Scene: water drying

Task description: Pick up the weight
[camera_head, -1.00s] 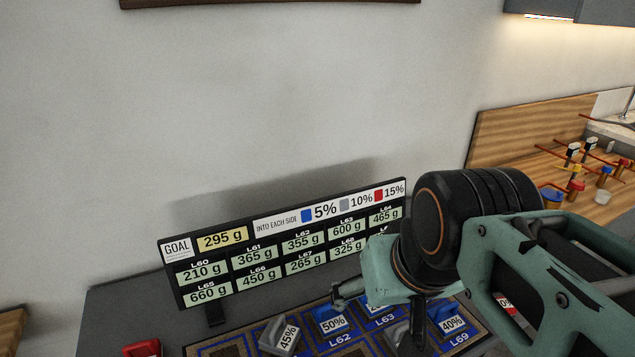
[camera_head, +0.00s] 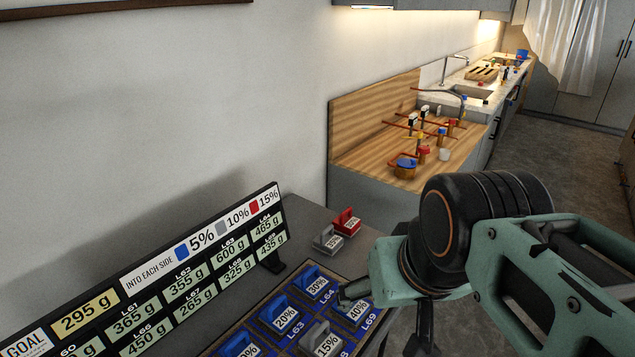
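Several labelled weights with handles sit in a compartment tray (camera_head: 372,335) on the dark table. Blue ones read 30% (camera_head: 316,285), 20% (camera_head: 284,315) and 40% (camera_head: 357,312). A grey one reads 15% (camera_head: 324,341). Another blue weight (camera_head: 240,347) is cut by the bottom edge. A grey weight (camera_head: 328,240) and a red weight (camera_head: 347,222) stand on the table behind the tray. My gripper (camera_head: 385,318) is above the tray's right side, fingers apart, with nothing seen between them. One finger overlaps the 40% weight in view; contact cannot be told.
A sign board (camera_head: 150,290) with goal 295 g stands along the tray's left side. Beyond the table, a wooden counter (camera_head: 370,155) holds several coloured items, with a sink further back. Open floor (camera_head: 570,150) lies at the right.

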